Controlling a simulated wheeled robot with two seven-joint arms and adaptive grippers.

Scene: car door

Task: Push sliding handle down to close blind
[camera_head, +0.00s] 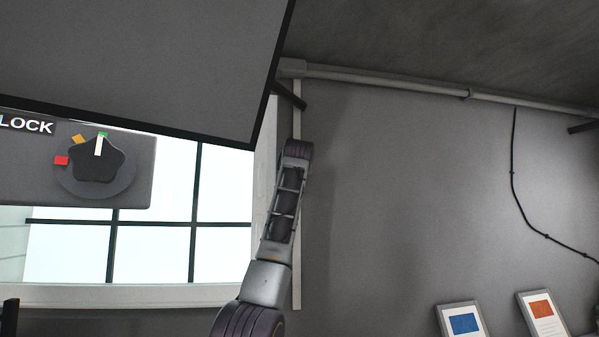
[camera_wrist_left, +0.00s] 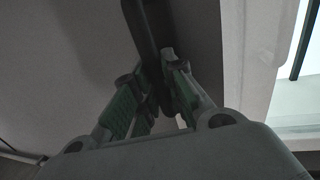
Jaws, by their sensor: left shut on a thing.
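In the left wrist view my left gripper (camera_wrist_left: 158,75) is shut on a dark bar, the sliding handle (camera_wrist_left: 146,25), which runs up between its green-padded fingers. In the head view a short dark slanted bar, which looks like the handle (camera_head: 289,95), sits high beside the upper right of the window. My left arm (camera_head: 266,280) reaches up from the bottom centre towards it. The fingers themselves cannot be made out there. The window (camera_head: 225,230) shows bright panes; no blind can be clearly told. My right gripper is not in view.
A pale vertical strip (camera_head: 297,285) runs down the wall behind my arm. A large dark panel (camera_head: 130,55) covers the upper left. A knob (camera_head: 97,165) on a LOCK panel is at left. A pipe (camera_head: 390,80) crosses above; two framed pictures stand at lower right.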

